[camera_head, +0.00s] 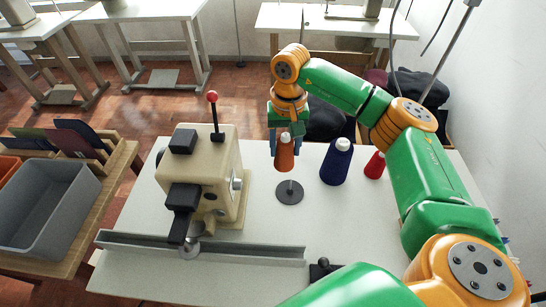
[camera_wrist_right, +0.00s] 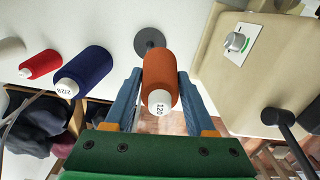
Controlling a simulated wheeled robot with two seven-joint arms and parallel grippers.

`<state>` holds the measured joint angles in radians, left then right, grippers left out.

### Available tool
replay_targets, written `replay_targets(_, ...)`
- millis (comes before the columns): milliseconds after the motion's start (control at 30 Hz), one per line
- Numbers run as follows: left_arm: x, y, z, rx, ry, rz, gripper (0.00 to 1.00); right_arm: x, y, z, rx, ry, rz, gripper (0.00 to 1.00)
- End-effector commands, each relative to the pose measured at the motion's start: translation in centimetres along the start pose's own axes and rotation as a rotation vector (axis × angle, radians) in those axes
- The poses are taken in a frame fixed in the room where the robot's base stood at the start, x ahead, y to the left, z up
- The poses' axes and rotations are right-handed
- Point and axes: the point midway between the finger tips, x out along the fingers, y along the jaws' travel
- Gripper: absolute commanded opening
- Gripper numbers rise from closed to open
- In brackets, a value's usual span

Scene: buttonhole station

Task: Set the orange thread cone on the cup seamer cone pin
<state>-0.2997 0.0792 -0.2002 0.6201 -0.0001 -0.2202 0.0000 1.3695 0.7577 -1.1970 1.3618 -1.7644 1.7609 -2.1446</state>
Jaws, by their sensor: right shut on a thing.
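The orange thread cone (camera_head: 284,155) is between the blue fingers of my right gripper (camera_head: 285,136), held upright in the head view. In the right wrist view the orange cone (camera_wrist_right: 160,78), with its white top marked 120, is gripped between both fingers of my right gripper (camera_wrist_right: 159,76). The cone pin's dark round base (camera_head: 289,193) is on the white table, just below the cone in the head view. The base also shows beyond the cone in the wrist view (camera_wrist_right: 149,40). Whether the cone touches the pin cannot be told. My left gripper is out of view.
The beige seamer machine (camera_head: 212,165) with a red-knobbed lever stands left of the pin. A blue cone (camera_head: 336,165) and a red cone (camera_head: 375,166) stand to its right. A grey rail (camera_head: 250,253) runs along the front. A grey bin (camera_head: 45,215) is at far left.

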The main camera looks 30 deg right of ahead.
Motion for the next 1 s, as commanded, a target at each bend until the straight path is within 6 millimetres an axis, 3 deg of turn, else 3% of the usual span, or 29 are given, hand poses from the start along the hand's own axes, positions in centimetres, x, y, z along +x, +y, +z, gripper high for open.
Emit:
replay_targets(33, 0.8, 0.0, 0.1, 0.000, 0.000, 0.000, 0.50, 1.6, 0.8, -0.4, 0.037, -0.006, 0.002, 0.00)
replay_targets(100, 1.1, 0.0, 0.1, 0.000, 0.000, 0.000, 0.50, 2.7, 1.8, -0.9, 0.079, -0.004, 0.004, 0.00)
replay_targets(233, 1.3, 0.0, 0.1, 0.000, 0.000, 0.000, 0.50, 3.5, 2.6, -1.2, 0.115, -0.001, 0.006, 0.00)
replay_targets(467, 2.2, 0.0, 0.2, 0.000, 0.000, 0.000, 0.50, 4.6, 2.7, -1.3, 0.118, 0.000, 0.005, 0.00)
replay_targets(1000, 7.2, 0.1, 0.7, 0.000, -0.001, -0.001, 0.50, 10.6, 2.7, -1.2, 0.117, 0.000, 0.005, 0.00)
